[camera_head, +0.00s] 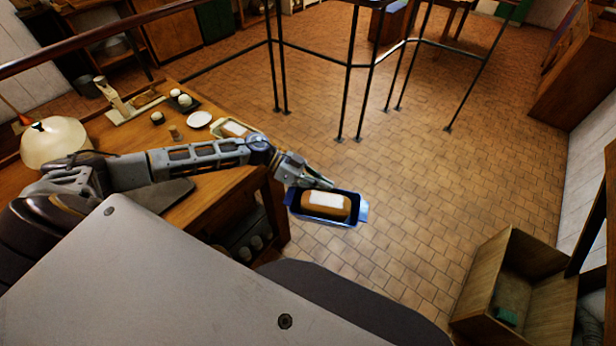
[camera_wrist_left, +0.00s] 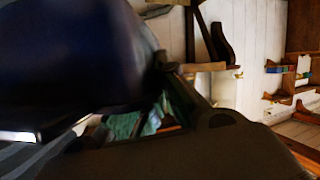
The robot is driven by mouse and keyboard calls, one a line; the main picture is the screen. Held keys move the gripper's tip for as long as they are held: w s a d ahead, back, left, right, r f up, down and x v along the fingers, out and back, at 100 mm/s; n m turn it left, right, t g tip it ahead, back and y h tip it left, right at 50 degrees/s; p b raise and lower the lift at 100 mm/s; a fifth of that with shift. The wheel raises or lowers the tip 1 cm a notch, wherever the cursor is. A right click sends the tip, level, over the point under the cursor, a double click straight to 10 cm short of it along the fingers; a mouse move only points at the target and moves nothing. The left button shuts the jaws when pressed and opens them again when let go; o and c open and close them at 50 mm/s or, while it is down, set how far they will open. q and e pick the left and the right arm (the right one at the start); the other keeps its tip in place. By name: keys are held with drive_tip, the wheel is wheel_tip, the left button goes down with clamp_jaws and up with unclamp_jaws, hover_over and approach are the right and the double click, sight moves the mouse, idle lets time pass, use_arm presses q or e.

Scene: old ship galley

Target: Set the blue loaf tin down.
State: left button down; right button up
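The blue loaf tin (camera_head: 361,208) holds a brown loaf (camera_head: 327,206) with a white patch on top. My left arm reaches across the wooden counter, and its gripper (camera_head: 316,183) is shut on the tin's far rim. The tin hangs over the tiled floor, clear of the counter's right edge, and looks roughly level. In the left wrist view the tin (camera_wrist_left: 70,50) is a dark blue, blurred shape filling the upper left. The fingertips are partly hidden by the tin. My right gripper is not in view.
The wooden counter (camera_head: 223,185) carries a lamp (camera_head: 54,143), a white plate (camera_head: 198,119), a pale tin with a loaf (camera_head: 217,129) and small cups. A black metal railing (camera_head: 347,100) stands beyond. An open wooden box (camera_head: 507,285) is at lower right. Tiled floor between is clear.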

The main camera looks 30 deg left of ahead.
use_arm(q)
drive_tip(key=w+d+r+n+t+y+p, duration=0.1)
drive_tip(key=w+d+r+n+t, duration=0.2)
drive_tip(key=w+d+n+t, duration=0.1)
drive_tip(key=shift+d+r+n+t+y, duration=0.45)
drive_tip(key=shift+d+t, duration=0.35)
drive_tip(key=shift+d, duration=0.4)
drive_tip(key=shift+w+d+r+n+t+y+p, duration=0.15)
drive_tip(key=shift+w+n+t+y+p, duration=0.2)
drive_tip(key=shift+n+t, duration=0.2)
drive_tip(key=shift+w+r+n+t+y+p, duration=0.15)
drive_tip(key=shift+r+n+t+y, duration=0.05)
drive_tip(key=shift+n+t+y, duration=0.25)
drive_tip(key=shift+w+r+n+t+y+p, duration=0.2)
drive_tip(key=shift+n+t+y, duration=0.1)
drive_tip(key=shift+n, duration=0.25)
drive_tip(key=shift+w+a+r+n+t+y, duration=0.15)
drive_tip(key=shift+a+r+n+t+y, duration=0.15)
drive_tip(key=shift+a+n+t+y, duration=0.3)
drive_tip(key=shift+n+y, duration=0.25)
drive_tip(key=shift+n, duration=0.15)
drive_tip(key=shift+a+r+n+t+y+p, duration=0.1)
drive_tip(key=shift+a+n+t+y+p, duration=0.2)
drive_tip(key=shift+a+t+y, duration=0.1)
